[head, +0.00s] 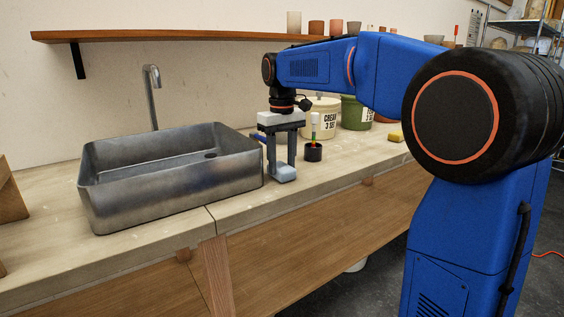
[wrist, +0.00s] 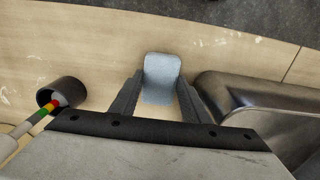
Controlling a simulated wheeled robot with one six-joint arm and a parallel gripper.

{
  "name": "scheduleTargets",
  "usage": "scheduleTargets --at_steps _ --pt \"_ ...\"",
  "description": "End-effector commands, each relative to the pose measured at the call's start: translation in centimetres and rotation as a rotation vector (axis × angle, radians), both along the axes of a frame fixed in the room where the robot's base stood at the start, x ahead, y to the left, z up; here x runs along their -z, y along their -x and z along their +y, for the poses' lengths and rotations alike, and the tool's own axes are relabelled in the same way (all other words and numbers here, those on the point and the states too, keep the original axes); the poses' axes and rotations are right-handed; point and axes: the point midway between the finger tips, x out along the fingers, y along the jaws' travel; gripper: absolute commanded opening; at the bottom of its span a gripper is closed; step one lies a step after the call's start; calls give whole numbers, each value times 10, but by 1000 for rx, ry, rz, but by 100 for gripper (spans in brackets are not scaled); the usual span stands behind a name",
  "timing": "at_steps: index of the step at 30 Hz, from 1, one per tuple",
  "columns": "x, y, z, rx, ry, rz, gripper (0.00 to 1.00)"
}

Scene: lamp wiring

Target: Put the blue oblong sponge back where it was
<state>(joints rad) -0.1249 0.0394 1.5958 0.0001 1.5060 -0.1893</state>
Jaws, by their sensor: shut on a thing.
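The blue oblong sponge (head: 284,173) is light blue and sits between the fingertips of my gripper (head: 281,170), low over the worktop just right of the sink. My gripper points down and is shut on the sponge. In the wrist view the sponge (wrist: 161,77) shows between the two dark fingers, its far end reaching past them. The frames do not clearly show whether its underside touches the worktop.
The metal sink (head: 170,172) stands close on the left. A black cup (head: 313,152) with a coloured-band tool in it stands close on the right. A yellow sponge (head: 396,136) and labelled tubs (head: 320,117) are farther right. The front worktop strip is clear.

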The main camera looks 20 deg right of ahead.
Motion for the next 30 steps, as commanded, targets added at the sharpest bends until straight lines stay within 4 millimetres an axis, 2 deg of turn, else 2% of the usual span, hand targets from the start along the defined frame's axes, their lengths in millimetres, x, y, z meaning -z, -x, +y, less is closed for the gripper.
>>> scheduleTargets --at_steps 2,3,5,17,23,30 --pt "2 0 0 0 0 0 9" --pt "2 0 0 0 0 0 49" --pt "2 0 0 0 0 0 61" --pt "-4 0 0 0 0 0 61" --pt "-33 -1 0 0 0 -3 61" --pt "-80 -1 0 0 0 -2 61"
